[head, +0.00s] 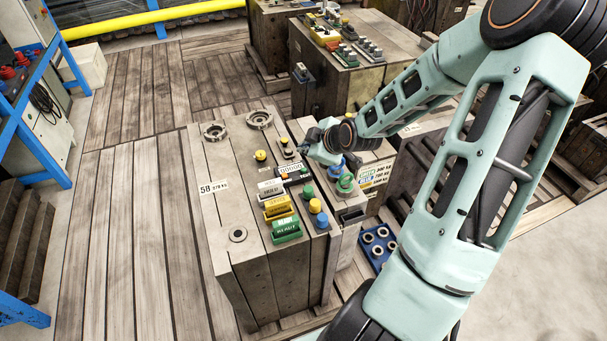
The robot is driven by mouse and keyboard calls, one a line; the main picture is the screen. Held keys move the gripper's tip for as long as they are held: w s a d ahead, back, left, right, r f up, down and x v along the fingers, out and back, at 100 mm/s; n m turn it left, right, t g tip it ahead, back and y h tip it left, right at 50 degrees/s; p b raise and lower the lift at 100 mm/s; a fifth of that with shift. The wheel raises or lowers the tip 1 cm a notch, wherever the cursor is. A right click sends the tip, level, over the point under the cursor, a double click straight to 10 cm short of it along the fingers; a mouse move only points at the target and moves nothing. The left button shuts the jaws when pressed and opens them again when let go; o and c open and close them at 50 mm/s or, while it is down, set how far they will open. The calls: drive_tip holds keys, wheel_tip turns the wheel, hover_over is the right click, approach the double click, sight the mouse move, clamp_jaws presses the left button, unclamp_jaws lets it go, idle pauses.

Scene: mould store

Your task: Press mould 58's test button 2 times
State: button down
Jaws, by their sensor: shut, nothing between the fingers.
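Mould 58 (240,262), a grey steel block with a white tag "58", stands in the middle of the head view. On its top are a yellow button (260,155), a small dark control with a yellow part (286,143), and a counter display (289,169). Green (307,192), yellow (315,205) and blue (322,220) round buttons line its right side. I cannot read which one is the test button. My gripper (304,150) is shut and empty, over the back right of the mould, close to the counter. I cannot tell whether it touches anything.
The plank floor on the left is clear.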

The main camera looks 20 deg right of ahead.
sight(304, 171)
drive_tip(key=shift+f+b, duration=1.8)
drive_tip(key=shift+f, duration=0.8)
drive_tip(key=shift+f, duration=0.1)
drive_tip(key=shift+f+b, duration=0.3)
drive_tip(key=shift+f+b, duration=0.35)
drive_tip(key=shift+f, duration=0.1)
drive_tip(key=shift+r, duration=0.1)
drive_tip(key=shift+r+p, duration=0.8)
drive_tip(key=shift+p, duration=0.1)
wheel_tip(304, 171, up, 5)
drive_tip(key=p, duration=0.4)
drive_tip(key=shift+p, duration=0.4)
